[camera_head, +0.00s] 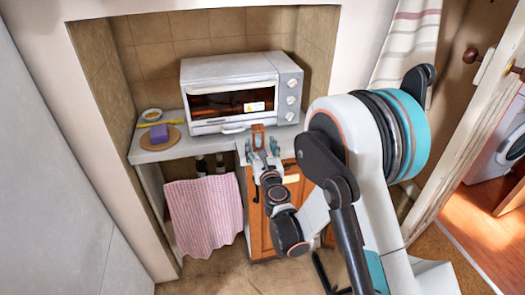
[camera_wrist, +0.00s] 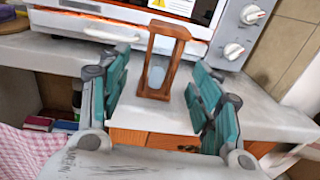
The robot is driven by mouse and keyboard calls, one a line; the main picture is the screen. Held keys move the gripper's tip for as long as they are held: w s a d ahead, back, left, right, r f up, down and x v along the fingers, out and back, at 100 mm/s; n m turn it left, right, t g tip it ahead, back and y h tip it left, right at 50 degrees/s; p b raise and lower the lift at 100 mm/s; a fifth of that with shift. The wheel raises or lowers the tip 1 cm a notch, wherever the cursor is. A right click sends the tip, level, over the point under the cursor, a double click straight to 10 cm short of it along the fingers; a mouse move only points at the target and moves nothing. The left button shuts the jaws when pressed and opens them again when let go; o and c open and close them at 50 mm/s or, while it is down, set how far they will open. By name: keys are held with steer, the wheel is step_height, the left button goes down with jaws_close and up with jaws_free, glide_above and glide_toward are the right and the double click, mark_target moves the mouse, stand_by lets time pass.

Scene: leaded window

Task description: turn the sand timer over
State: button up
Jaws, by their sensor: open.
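The sand timer (camera_wrist: 160,65) has a brown wooden frame and a pale glass bulb low inside it. It stands upright on the grey worktop, in front of the toaster oven. In the head view the sand timer (camera_head: 258,137) shows just beyond my fingers. My gripper (camera_wrist: 152,92) is open, with one teal finger to each side of the timer in the wrist view and space between. In the head view my gripper (camera_head: 262,158) is at the counter's front edge. I cannot tell whether the fingertips reach past the timer's near side.
A white toaster oven (camera_head: 235,90) stands close behind the timer. On the left of the worktop (camera_head: 160,155) are a round board (camera_head: 147,143) with a purple block (camera_head: 158,133), a small bowl (camera_head: 152,115) and a yellow utensil (camera_head: 175,122). A checked cloth (camera_head: 205,212) hangs below.

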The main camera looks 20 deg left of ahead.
mark_target(260, 141)
steer(key=shift+x, duration=3.05)
steer(key=c, duration=1.2)
steer(key=shift+d, duration=0.15)
